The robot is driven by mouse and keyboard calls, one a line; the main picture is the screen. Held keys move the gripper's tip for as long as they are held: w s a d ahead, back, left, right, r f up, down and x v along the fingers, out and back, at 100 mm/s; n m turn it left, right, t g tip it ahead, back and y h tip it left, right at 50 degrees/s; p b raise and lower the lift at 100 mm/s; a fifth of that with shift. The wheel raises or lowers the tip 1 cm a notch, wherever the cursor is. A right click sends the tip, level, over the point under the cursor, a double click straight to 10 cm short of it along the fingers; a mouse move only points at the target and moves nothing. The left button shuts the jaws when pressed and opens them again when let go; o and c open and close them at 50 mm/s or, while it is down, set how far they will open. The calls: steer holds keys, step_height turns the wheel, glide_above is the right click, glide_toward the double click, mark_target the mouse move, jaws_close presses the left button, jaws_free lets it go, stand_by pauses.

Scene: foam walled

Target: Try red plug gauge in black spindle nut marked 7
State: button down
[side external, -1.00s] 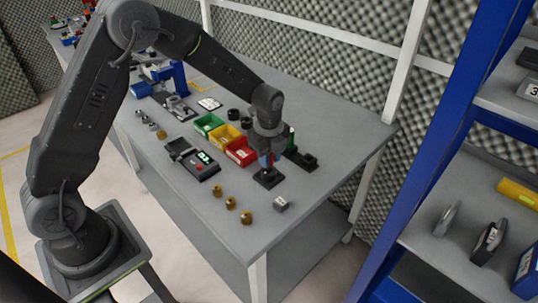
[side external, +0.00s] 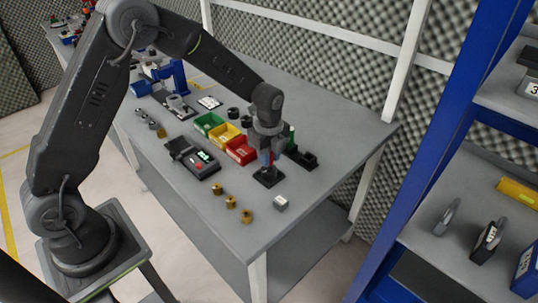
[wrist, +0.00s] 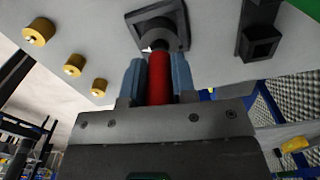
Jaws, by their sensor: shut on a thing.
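My gripper (wrist: 153,85) is shut on the red plug gauge (wrist: 158,78), which lies between its two blue fingers in the wrist view. The black spindle nut (wrist: 158,36) is straight beyond the gauge's far end, on a dark square base. The gauge's end meets the nut's ring in the picture; I cannot tell how deep it sits, if at all. In the side view my gripper (side external: 266,157) points down over the dark base (side external: 269,178), with red showing between the fingers. No 7 marking is readable.
Green, yellow and red bins (side external: 238,151) stand close behind on the left. A black holder (side external: 304,158) is to the right. A device with buttons (side external: 198,163) lies left.

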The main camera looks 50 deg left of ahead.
steer(key=shift+r, duration=2.6)
